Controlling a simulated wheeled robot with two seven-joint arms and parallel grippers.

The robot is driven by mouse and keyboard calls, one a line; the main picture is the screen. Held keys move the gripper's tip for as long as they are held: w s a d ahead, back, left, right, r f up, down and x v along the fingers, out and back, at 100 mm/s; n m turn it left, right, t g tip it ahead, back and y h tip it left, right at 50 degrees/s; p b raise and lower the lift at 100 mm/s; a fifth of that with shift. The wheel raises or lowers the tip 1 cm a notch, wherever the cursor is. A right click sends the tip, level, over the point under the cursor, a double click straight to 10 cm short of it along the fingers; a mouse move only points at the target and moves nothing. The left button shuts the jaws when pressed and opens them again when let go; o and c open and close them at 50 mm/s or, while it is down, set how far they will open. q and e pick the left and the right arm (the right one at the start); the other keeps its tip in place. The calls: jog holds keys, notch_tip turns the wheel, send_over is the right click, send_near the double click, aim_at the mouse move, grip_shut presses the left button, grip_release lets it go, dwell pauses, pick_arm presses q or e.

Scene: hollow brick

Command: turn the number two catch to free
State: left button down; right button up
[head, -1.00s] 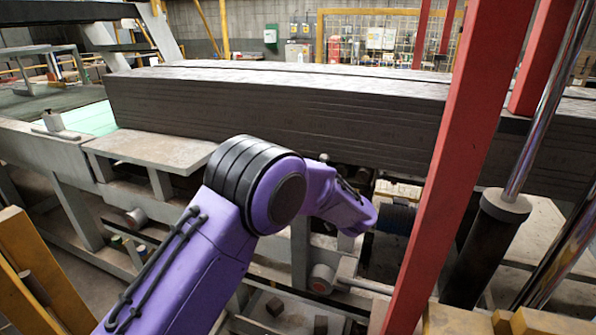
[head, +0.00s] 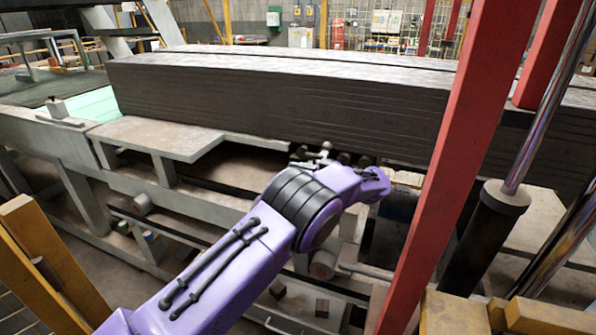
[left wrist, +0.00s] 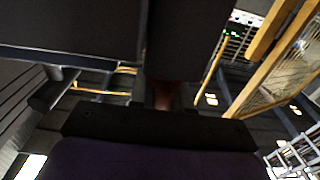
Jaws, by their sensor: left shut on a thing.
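My left arm comes in from the left in the head view, and its purple wrist end (head: 374,184) is below the front edge of the dark slab stack. The gripper's jaws are hidden there behind my own arm. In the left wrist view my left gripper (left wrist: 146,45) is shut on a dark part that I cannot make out. A small reddish-brown patch (left wrist: 163,95) shows near it. Several small round knobs (head: 345,158) sit under the slab stack beside my wrist. I cannot read any number or tell which is the number two catch. My right gripper is not in view.
The slab stack (head: 280,105) spans the frame above my arm. A red post (head: 440,170) stands close right of my wrist, with a cylinder (head: 485,230) beyond. A pale ledge (head: 155,137) lies left. Yellow beams (head: 45,265) stand at lower left.

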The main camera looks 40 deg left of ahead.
pick_arm(q)
jog(key=shift+f, duration=0.1)
jog(key=c, duration=1.2)
grip_release()
jog(key=shift+o, duration=0.2)
jog(key=shift+w+d, duration=0.1)
jog(key=shift+d, duration=0.25)
jog(key=b+v, duration=0.4)
jog(key=v, duration=0.5)
jog(key=shift+d, duration=0.35)
jog(key=shift+w, duration=0.1)
